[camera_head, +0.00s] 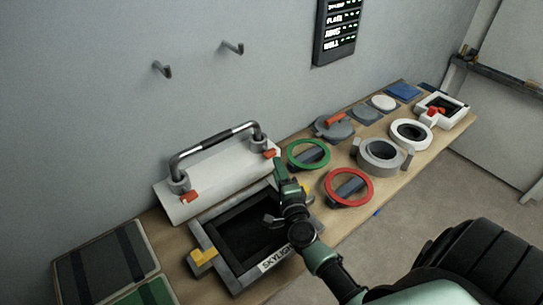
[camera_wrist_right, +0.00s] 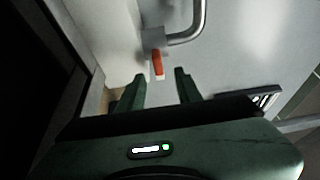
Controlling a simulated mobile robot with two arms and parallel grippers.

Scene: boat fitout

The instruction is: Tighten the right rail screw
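The white panel (camera_head: 215,182) carries a grey metal rail (camera_head: 206,144) with a black grip. An orange screw tab shows at each rail foot: the left one (camera_head: 190,197) and the right rail screw (camera_head: 271,153). In the right wrist view the orange tab (camera_wrist_right: 158,63) hangs below the rail foot, just beyond my fingertips. My right gripper (camera_head: 278,162) is at the right rail screw. In the wrist view its fingers (camera_wrist_right: 160,84) are apart with nothing between them. It partly hides the panel's right end in the head view. My left gripper is not in view.
A dark hatch frame (camera_head: 208,240) labelled SKYLIGHT, with a yellow latch (camera_head: 203,258), lies below my right arm. Green (camera_head: 308,154) and red (camera_head: 349,187) ringed parts sit to its right. Several round fittings line the bench beyond. Wall hooks (camera_head: 233,48) are above.

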